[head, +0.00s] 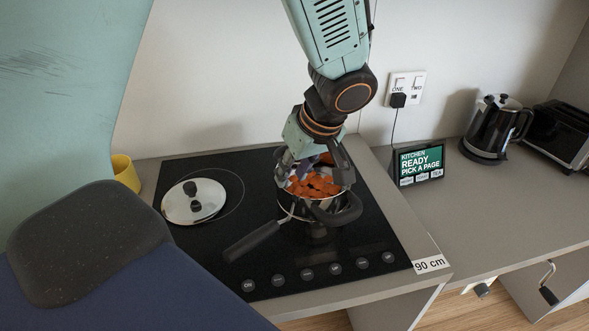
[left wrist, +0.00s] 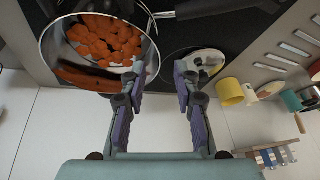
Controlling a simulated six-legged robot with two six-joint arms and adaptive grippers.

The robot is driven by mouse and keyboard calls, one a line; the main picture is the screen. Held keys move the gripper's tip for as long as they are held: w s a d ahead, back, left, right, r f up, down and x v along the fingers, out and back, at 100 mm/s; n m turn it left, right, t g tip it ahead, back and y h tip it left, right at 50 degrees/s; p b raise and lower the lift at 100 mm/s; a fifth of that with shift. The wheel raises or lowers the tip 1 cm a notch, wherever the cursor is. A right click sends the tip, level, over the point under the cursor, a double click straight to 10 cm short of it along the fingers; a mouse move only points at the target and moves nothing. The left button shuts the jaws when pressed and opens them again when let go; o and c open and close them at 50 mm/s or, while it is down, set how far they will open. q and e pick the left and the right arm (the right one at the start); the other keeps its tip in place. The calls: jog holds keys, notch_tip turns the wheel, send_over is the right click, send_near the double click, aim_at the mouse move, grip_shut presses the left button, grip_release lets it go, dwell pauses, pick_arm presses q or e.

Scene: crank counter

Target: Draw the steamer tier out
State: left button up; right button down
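The steamer tier (head: 311,206), a metal vessel filled with orange carrot slices (head: 318,187), sits on the black hob. A dark curved handle (head: 341,213) shows at its front right, and a long black pan handle (head: 252,242) points to the front left. What lies under the tier is mostly hidden. My left gripper (head: 315,172) reaches down over the tier. In the left wrist view, its fingers (left wrist: 158,84) are apart with nothing seen between them. One finger overlaps the tier's rim (left wrist: 152,48) in the picture; I cannot tell whether it touches. My right gripper is not seen.
A metal lid (head: 194,203) lies on the hob's left zone. A display (head: 421,164), kettle (head: 496,129) and toaster (head: 560,133) stand at the right. The counter before them is clear.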

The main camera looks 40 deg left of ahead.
aim_at(284, 189)
pick_arm(q)
jog(key=n, duration=0.2)
jog(key=shift+w+n, duration=0.1)
jog(key=shift+n, duration=0.3)
jog(key=shift+f, duration=0.25)
jog(key=shift+a+f, duration=0.1)
jog(key=shift+f, duration=0.25)
jog(key=b+x, duration=0.1)
jog(key=x, duration=0.4)
jog(key=shift+a+f, duration=0.2)
jog(key=shift+f, duration=0.15)
jog(key=shift+a+f, duration=0.1)
jog(key=shift+f, duration=0.25)
jog(key=shift+c, duration=0.5)
grip_shut()
jog(key=shift+w+r, duration=0.15)
jog(key=shift+r, duration=0.5)
